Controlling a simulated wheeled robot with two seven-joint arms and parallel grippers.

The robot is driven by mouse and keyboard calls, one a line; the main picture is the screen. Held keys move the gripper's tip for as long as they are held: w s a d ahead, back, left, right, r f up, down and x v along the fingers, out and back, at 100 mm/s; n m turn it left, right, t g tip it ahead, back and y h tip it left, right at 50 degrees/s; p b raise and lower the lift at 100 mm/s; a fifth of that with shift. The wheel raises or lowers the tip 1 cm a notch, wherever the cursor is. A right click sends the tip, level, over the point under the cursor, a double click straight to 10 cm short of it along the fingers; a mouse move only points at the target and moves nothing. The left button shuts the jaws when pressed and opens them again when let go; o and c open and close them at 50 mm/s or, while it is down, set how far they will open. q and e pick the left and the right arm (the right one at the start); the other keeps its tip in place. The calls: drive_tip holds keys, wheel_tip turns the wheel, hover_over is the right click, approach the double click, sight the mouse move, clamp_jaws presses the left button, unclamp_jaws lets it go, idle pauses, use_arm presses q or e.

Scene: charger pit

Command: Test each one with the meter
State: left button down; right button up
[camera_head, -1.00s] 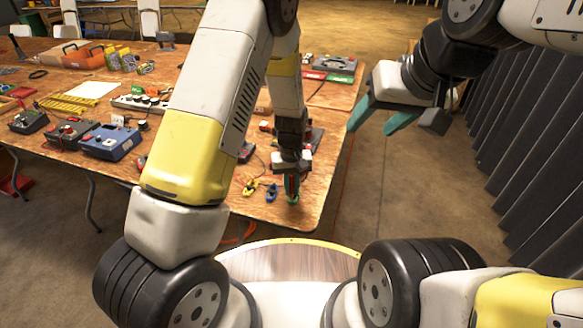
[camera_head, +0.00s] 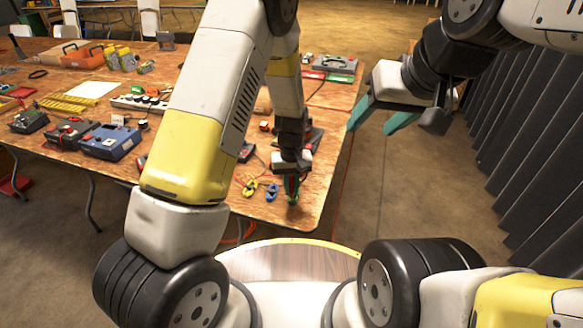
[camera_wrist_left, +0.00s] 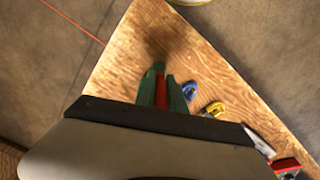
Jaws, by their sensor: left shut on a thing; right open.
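My left gripper (camera_head: 292,194) points down over the near right corner of the wooden table. It is shut on a small red thing (camera_wrist_left: 161,93), mostly hidden between the green fingers. A yellow clip-like piece (camera_head: 250,187) and a blue one (camera_head: 272,191) lie on the table to its left. The blue piece (camera_wrist_left: 190,90) and yellow piece (camera_wrist_left: 214,109) also show in the left wrist view. A dark device with red parts (camera_head: 246,152), possibly a meter, is partly hidden behind my left arm. My right gripper (camera_head: 369,120) is open and empty, right of the table.
The table (camera_head: 312,195) also holds a blue box-shaped device (camera_head: 110,142), a power strip (camera_head: 140,103), yellow racks (camera_head: 70,103) and an orange toolbox (camera_head: 83,56). Dark ribbed panels (camera_head: 530,150) stand at right. Floor between is clear.

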use_arm(q)
drive_tip(key=shift+f, duration=0.85)
idle(0.9)
drive_tip(key=c, duration=1)
unclamp_jaws()
drive_tip(key=shift+r, duration=3.75)
